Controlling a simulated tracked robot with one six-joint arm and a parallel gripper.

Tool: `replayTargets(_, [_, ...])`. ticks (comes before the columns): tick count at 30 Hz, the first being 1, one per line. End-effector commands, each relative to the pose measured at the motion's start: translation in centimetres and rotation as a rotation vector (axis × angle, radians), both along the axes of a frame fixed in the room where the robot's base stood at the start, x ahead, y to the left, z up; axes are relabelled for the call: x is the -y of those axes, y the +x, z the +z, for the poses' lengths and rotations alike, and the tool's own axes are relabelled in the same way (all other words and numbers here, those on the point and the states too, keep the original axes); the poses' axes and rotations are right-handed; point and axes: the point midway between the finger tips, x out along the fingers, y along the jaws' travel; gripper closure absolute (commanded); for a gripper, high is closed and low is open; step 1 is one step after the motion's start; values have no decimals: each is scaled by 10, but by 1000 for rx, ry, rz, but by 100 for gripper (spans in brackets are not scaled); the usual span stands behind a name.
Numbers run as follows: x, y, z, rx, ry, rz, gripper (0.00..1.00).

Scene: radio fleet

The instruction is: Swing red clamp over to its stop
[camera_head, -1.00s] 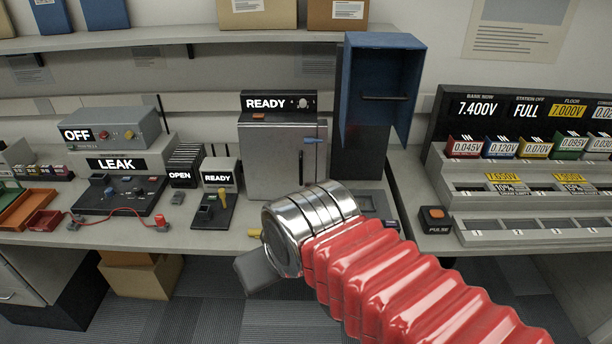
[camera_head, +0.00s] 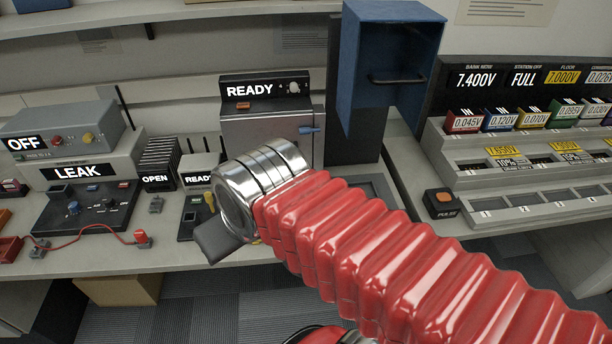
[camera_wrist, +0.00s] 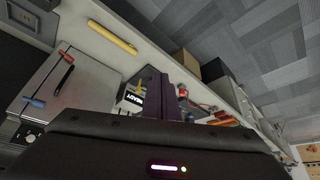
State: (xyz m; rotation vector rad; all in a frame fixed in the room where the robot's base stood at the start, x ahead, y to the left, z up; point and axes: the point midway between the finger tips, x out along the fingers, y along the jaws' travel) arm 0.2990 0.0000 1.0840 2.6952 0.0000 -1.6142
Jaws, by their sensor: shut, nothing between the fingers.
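A small red clamp (camera_head: 141,237) sits near the front edge of the bench at the left, at the right end of a thin red lead (camera_head: 90,237). A red spot that may be this clamp shows in the wrist view (camera_wrist: 183,93).
The LEAK panel (camera_head: 88,208) lies behind the lead. A READY tester (camera_head: 199,172) and a READY cabinet (camera_head: 307,146) stand behind my gripper. A blue open box (camera_head: 390,60) juts out high up. A yellow bar (camera_wrist: 112,35) lies along the bench edge.

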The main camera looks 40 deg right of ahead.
Motion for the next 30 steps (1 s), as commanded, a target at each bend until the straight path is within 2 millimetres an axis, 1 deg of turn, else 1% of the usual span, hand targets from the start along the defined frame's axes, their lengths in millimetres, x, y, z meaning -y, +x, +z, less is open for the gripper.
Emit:
replayTargets(10, [2, 3, 0, -3, 7, -7, 100])
replayTargets(14, [7, 11, -3, -10, 28, -28, 100])
replayTargets(17, [14, 22, -6, -15, 56, -57, 100])
replayTargets(23, [46, 51, -14, -8, 124, -133, 100])
replayTargets(26, [67, 65, -18, 6, 155, -178, 100])
replayTargets(30, [102, 81, -25, 31, 195, -247, 100])
